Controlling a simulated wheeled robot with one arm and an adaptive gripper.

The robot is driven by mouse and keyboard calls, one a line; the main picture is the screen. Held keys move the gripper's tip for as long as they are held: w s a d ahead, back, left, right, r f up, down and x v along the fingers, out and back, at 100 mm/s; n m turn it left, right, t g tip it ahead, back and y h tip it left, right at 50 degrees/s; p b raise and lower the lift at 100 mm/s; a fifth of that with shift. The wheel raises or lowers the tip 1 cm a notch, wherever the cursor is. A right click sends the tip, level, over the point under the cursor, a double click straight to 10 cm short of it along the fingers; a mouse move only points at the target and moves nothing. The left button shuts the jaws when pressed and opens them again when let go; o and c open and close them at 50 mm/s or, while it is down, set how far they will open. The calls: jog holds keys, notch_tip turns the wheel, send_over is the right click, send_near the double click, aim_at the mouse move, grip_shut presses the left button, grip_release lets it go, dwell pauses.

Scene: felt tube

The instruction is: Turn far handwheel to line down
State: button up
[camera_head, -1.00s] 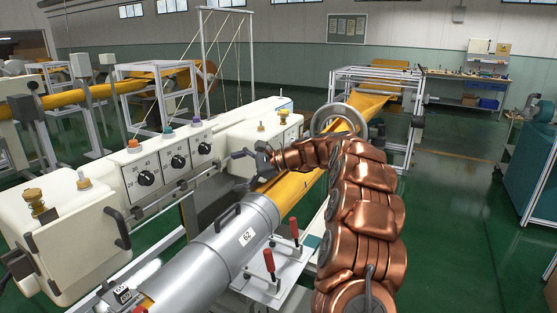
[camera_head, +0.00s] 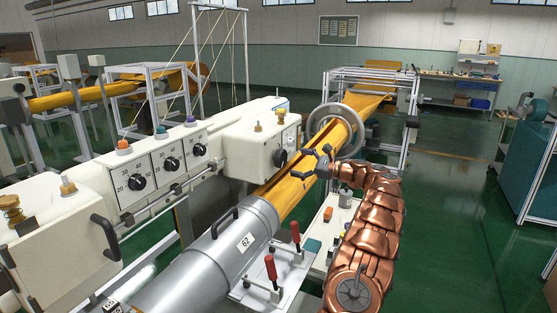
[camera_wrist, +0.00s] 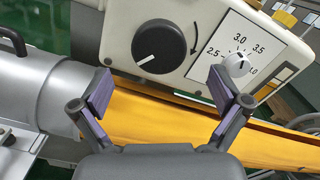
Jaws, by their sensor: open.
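The far handwheel is a round black knob (camera_wrist: 159,46) on the cream far box (camera_head: 256,145). In the wrist view its short white line lies in the lower left part of the knob, slanting. In the head view the knob (camera_head: 280,157) shows nearly edge-on at the box's right face. My gripper (camera_head: 301,164) is open and empty, to the right of that face, over the orange felt tube. In the wrist view the gripper (camera_wrist: 161,92) has its purple-padded fingers spread below the knob, apart from it.
The orange felt tube (camera_head: 292,187) runs below, from the silver cylinder (camera_head: 205,260) through a silver ring (camera_head: 352,146). Red-handled clamps (camera_head: 271,270) stand in front.

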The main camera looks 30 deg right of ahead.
aim_at(284, 160)
jog(key=p+x, duration=0.1)
jog(key=x, duration=0.6)
jog(key=shift+w+a+p, duration=0.15)
jog(key=shift+a+p, duration=0.05)
jog(key=shift+p, duration=0.2)
jog(key=shift+c, duration=0.2)
jog(key=c, duration=1.1)
jog(key=shift+f+n+b, duration=0.15)
jog(key=shift+n+b, duration=0.25)
jog(key=shift+b, duration=0.1)
jog(key=shift+n+b, duration=0.95)
jog(key=shift+n, duration=0.05)
jog(key=shift+n+b, duration=1.35)
jog(key=shift+n, duration=0.95)
